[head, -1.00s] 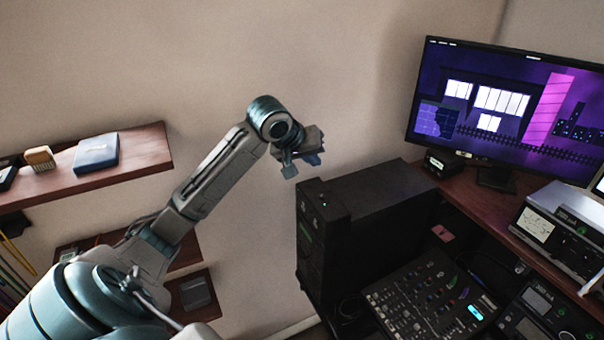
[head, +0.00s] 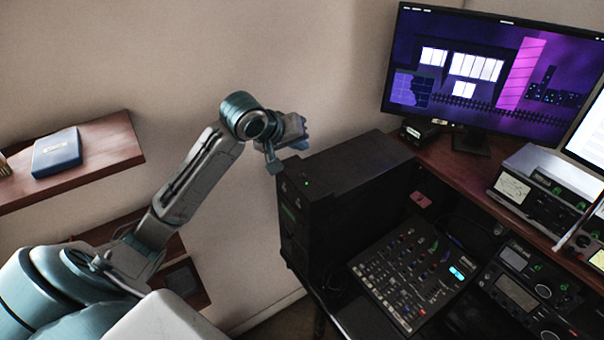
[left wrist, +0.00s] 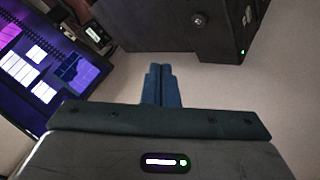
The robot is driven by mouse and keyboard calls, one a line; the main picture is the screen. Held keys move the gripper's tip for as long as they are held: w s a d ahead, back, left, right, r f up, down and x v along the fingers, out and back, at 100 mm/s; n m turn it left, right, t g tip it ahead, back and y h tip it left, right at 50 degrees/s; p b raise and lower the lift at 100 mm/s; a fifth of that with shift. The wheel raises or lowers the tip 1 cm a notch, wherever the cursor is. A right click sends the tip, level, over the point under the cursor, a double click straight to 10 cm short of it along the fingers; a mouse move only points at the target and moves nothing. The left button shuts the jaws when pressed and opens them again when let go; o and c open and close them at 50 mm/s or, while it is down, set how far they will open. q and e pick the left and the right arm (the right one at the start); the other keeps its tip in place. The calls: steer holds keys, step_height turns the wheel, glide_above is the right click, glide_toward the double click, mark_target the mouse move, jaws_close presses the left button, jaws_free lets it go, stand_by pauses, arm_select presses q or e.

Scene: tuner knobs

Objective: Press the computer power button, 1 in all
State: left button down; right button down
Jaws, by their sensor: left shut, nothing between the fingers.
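The computer is a black tower (head: 352,165) standing left of the desk gear. In the left wrist view its dark casing (left wrist: 150,25) fills the top middle, with a round silver button (left wrist: 197,22) and a small green light (left wrist: 242,52) on it. Which mark is the power button I cannot tell for certain. My left gripper (head: 302,140) is shut and empty, above and beside the tower's upper front end, apart from it. Its blue fingers (left wrist: 161,72) show together in the left wrist view, pointing at the wall just below the casing. My right gripper is out of view.
A monitor (head: 490,75) stands on the wooden desk at the right. A mixer panel (head: 415,270) and other radio gear (head: 540,185) are right of the tower. A wall shelf (head: 100,150) with a blue box is at the left.

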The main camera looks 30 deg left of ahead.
mark_target(303, 175)
arm_select(q)
steer(key=f, duration=0.4)
steer(key=shift+s+d, duration=0.1)
steer(key=shift+d, duration=0.1)
steer(key=shift+a+f+b, duration=0.1)
steer(key=shift+f+b, duration=0.45)
steer(key=shift+f, duration=0.4)
stand_by(1.1)
steer(key=shift+f, duration=0.35)
steer(key=shift+f+p, duration=0.35)
stand_by(0.4)
steer(key=shift+r, duration=0.8)
